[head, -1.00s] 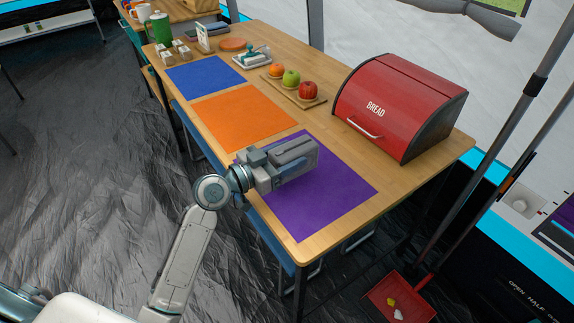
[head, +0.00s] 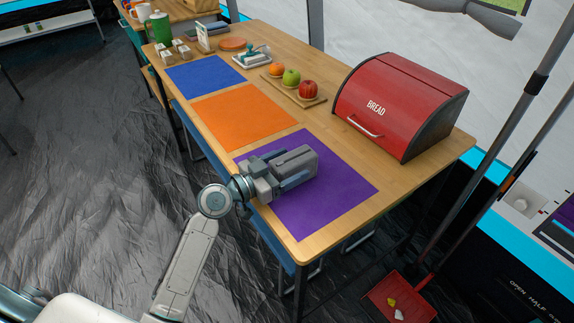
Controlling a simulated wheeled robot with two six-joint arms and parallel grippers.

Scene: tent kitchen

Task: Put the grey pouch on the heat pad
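My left gripper (head: 293,174) is over the purple mat (head: 340,202) near the front of the wooden table. A grey block-like thing, which looks like the grey pouch (head: 301,159), is between its fingers. The gripper looks shut on it; its far side is hidden. I cannot tell whether the pouch touches the mat. A flat round orange-brown disc (head: 232,44), possibly the heat pad, lies at the far end of the table. No thing is plainly marked as a heat pad. My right gripper is not in view.
An orange mat (head: 240,118) and a blue mat (head: 205,74) lie farther back. A red bread box (head: 400,105) stands at the right. A wooden board (head: 316,101) bears fruit. A white dish (head: 246,61) and a small upright card (head: 203,38) stand near the disc.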

